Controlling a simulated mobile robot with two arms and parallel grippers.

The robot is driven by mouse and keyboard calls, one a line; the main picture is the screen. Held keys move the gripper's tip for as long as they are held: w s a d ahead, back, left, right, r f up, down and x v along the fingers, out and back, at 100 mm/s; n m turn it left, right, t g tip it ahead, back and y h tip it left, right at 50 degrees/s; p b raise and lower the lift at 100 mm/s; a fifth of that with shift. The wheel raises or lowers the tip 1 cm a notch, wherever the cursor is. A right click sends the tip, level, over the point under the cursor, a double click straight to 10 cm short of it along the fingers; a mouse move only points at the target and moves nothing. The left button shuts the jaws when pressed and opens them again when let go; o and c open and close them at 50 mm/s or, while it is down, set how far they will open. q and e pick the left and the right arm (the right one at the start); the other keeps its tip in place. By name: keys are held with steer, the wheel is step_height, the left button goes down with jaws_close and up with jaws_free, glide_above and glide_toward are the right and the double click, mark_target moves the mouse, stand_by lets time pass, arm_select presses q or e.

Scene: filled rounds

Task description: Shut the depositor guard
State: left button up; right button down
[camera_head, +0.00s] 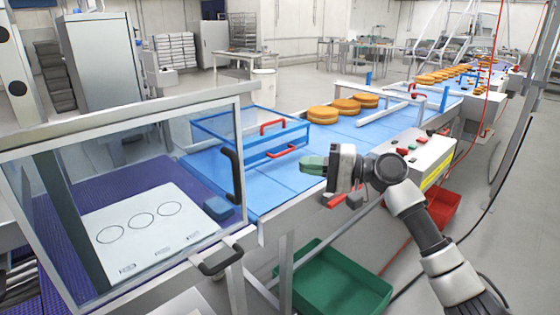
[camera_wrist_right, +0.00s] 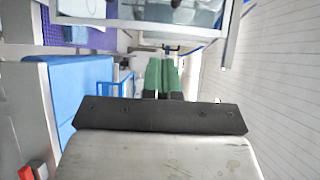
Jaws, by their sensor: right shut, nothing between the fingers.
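A large clear guard panel in a grey metal frame (camera_head: 120,122) stands at the left of the line, over a purple belt. A black upright handle (camera_head: 232,175) is on its right side, and a second dark handle (camera_head: 220,262) is lower, near the front corner. I cannot tell whether the guard is fully shut. My right gripper (camera_head: 314,165) is shut and empty, with green finger pads, above the blue belt and right of the guard, apart from both handles. Its fingers also show in the right wrist view (camera_wrist_right: 161,76). My left gripper is not in view.
A blue-framed clear cover (camera_head: 238,148) with red handles stands on the blue belt (camera_head: 290,188). Several orange-brown rounds (camera_head: 346,106) sit farther along. A control box (camera_head: 428,158) is right of my gripper. A green crate (camera_head: 340,285) and a red crate (camera_head: 443,208) lie below.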

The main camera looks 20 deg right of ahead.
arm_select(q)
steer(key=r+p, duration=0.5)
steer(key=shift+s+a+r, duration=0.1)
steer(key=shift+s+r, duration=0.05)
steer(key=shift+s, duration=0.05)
arm_select(e)
steer(key=s+a+x, duration=0.1)
steer(key=s+x, duration=0.1)
steer(key=x, duration=1)
steer(key=shift+s+a, duration=0.2)
steer(key=shift+a, duration=0.1)
